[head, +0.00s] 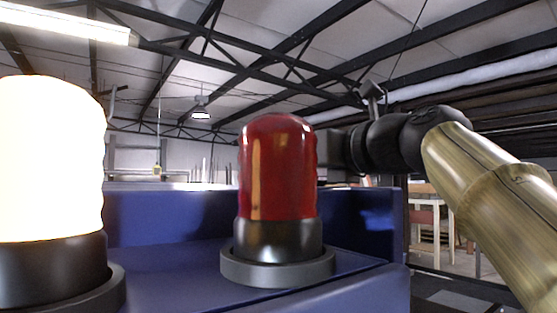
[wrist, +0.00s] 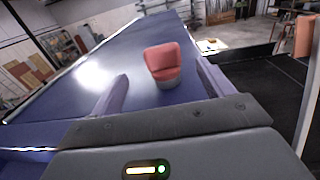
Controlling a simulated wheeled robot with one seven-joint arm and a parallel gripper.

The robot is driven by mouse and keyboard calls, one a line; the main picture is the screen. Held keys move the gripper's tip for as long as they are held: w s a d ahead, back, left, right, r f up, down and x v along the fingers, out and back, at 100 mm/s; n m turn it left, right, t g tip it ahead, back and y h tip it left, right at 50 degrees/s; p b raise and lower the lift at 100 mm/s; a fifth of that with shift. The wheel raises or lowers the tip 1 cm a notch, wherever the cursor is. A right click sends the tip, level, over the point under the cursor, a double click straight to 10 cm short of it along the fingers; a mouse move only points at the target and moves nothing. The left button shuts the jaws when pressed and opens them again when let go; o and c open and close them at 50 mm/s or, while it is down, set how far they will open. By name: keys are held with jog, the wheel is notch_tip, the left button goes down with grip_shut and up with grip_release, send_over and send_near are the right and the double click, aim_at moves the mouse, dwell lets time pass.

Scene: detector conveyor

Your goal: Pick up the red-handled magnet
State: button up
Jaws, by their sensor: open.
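A red-topped object with a short grey base (wrist: 163,62), which looks like the red-handled magnet, stands on a blue surface (wrist: 85,70) in the wrist view. My gripper (wrist: 162,71) is open, with one finger to the left of the object and one to its right in the picture. The object appears at or a little beyond the fingertips; I cannot tell the exact distance. Neither finger visibly touches it. In the head view my wrist (head: 384,145) reaches in from the right, and the fingers are hidden behind a red beacon lamp. I cannot make out the magnet there.
The red beacon lamp (head: 277,170) and a bright white lit lamp (head: 50,160) stand close in front in the head view, on blue housing (head: 175,275). A dark floor or belt area (wrist: 262,85) lies right of the blue surface. A white table (wrist: 212,46) stands farther back.

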jog(key=p+x, duration=0.1)
jog(key=x, duration=0.1)
jog(key=shift+w+a, duration=0.2)
jog(key=shift+a, duration=0.1)
jog(key=shift+w+a+f, duration=0.15)
jog(key=shift+w+a, duration=0.05)
jog(key=shift+w, duration=0.25)
jog(key=shift+s+r, duration=0.2)
jog(key=shift+s, duration=0.2)
jog(key=p+x, duration=0.2)
jog(key=x, duration=0.2)
jog(key=shift+w+d+f+p, duration=0.1)
jog(key=shift+w+d+p, duration=0.15)
jog(key=shift+w+p, duration=0.15)
jog(key=shift+w+a+f, duration=0.15)
jog(key=shift+w+a, duration=0.2)
jog(key=shift+c, duration=0.2)
jog(key=c, duration=1.2)
